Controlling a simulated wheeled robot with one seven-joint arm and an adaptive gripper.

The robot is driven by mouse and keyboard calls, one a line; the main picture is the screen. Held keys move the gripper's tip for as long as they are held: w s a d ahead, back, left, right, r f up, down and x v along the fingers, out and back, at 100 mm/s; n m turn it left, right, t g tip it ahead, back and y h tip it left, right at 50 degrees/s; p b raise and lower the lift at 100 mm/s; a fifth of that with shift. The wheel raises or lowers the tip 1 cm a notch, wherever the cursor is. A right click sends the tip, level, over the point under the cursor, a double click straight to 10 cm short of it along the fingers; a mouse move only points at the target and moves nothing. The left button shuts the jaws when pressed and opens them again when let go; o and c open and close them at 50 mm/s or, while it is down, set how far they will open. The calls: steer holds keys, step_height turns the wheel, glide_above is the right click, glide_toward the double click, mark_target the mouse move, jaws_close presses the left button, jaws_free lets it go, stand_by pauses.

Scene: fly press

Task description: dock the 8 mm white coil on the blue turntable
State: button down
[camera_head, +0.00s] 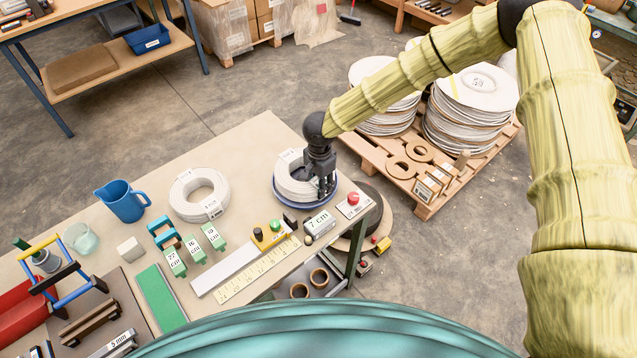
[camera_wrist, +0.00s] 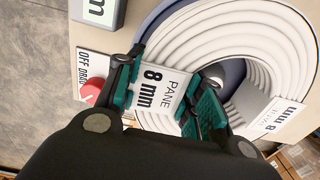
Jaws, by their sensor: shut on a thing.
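The 8 mm white coil (camera_head: 290,187) lies over the blue turntable (camera_head: 301,205) at the table's right end. In the wrist view, the coil (camera_wrist: 275,42) shows its white windings and a tag reading "PANE 8 mm" (camera_wrist: 158,86). My gripper (camera_head: 326,192) is at the coil's right side. In the wrist view, its two fingers (camera_wrist: 163,95) are shut across the tagged section of the ring. The turntable's blue rim shows around the coil's near edge. I cannot tell whether the coil rests fully on the turntable.
A second white coil (camera_head: 199,194) lies left on the table, near a blue jug (camera_head: 122,201). Green labelled blocks (camera_head: 194,247), a ruler (camera_head: 258,270) and a red button box (camera_head: 353,204) stand in front. A loaded pallet (camera_head: 440,140) stands behind right.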

steer(key=shift+f, duration=0.45)
stand_by(0.8)
steer(key=c, duration=1.2)
jaws_free()
steer(key=shift+f, duration=0.1)
steer(key=shift+s+d+r+p, duration=0.1)
steer(key=shift+r+p, duration=4)
steer(key=shift+r, duration=1.5)
